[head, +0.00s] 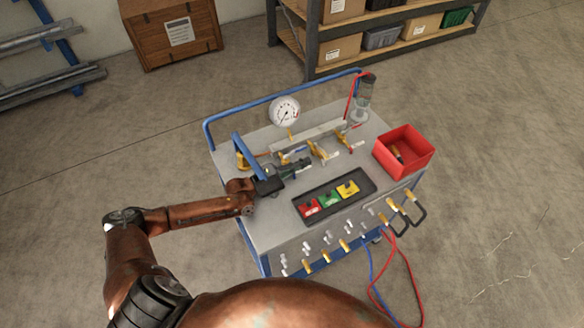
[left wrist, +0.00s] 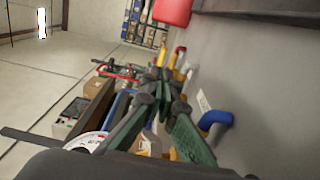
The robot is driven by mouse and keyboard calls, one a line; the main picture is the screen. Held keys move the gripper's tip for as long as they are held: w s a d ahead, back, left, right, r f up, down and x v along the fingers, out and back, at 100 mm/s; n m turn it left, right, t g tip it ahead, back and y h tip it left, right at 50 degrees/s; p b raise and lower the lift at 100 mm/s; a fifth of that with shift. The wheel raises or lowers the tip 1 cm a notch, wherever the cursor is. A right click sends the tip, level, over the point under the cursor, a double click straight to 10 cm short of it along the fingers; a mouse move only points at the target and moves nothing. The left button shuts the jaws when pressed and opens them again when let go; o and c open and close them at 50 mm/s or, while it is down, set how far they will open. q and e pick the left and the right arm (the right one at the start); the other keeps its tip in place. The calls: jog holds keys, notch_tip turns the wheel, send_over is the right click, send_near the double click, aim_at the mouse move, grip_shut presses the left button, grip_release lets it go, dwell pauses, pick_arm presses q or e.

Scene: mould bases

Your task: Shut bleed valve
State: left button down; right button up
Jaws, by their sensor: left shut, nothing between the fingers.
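A bar manifold with brass valves (head: 318,148) stands on the grey top of a blue-framed cart. One valve with a red lever and a pale tag (head: 349,144) sits at its right end. I cannot tell which valve is the bleed valve. My left gripper (head: 305,164) is shut and empty, low in front of the left part of the manifold. In the left wrist view its green-padded fingers (left wrist: 163,84) come together beside the valves; a blue part (left wrist: 216,119) and a white tag (left wrist: 203,101) show near them. I cannot tell whether the fingers touch a valve. My right gripper is out of view.
A round gauge (head: 285,112) rises behind the manifold, and a clear jar (head: 362,105) with a red hose stands right. A black tray (head: 333,196) holds red, green and yellow items. A red bin (head: 427,160) sits at the right edge. A blue rail (head: 275,97) runs behind.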

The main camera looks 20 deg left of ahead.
aim_at(323, 155)
pick_arm(q)
jog(key=shift+x, duration=2.3)
jog(key=shift+d+r+p, duration=0.1)
jog(key=shift+p, duration=0.65)
jog(key=shift+w+n+t+y, duration=0.1)
jog(key=shift+n+t+y, duration=0.2)
